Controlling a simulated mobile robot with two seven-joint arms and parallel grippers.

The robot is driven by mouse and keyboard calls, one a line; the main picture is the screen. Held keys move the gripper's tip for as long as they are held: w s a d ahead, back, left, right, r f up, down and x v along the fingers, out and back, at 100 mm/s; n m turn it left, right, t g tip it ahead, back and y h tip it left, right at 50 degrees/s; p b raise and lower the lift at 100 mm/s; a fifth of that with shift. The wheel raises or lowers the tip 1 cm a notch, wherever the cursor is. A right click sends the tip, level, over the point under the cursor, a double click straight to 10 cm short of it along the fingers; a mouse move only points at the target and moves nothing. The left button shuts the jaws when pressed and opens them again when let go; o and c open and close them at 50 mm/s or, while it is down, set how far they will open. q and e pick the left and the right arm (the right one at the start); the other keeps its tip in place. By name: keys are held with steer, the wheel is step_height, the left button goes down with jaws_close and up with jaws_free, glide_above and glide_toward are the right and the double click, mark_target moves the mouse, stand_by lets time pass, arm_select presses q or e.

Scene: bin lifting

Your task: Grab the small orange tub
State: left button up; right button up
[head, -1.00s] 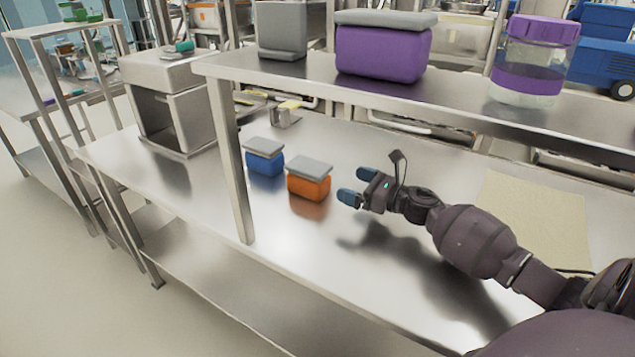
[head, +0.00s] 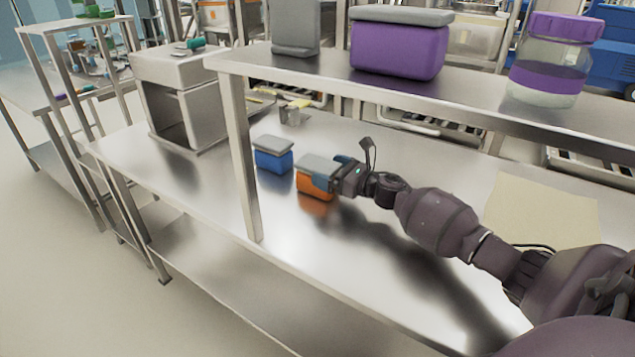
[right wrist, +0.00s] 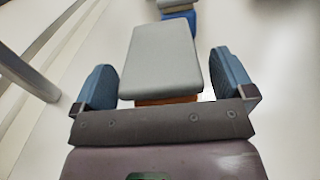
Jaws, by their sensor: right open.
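The small orange tub (head: 312,190) with a grey lid stands on the metal table under the shelf. My right gripper (head: 331,174) is open, with its fingers around the tub's right part in the head view. In the right wrist view the tub's grey lid (right wrist: 165,60) lies between the two blue fingers of the gripper (right wrist: 165,85), with a gap on each side. A little orange shows below the lid. My left gripper is not in view.
A blue tub (head: 273,160) with a grey lid stands just left of the orange one. A shelf post (head: 240,160) rises at the front left. A purple bin (head: 398,50) and a jar (head: 550,60) stand on the shelf (head: 460,112) above. The table front is clear.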

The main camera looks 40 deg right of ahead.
steer(key=shift+w+a, duration=0.15)
steer(key=shift+w, duration=0.3)
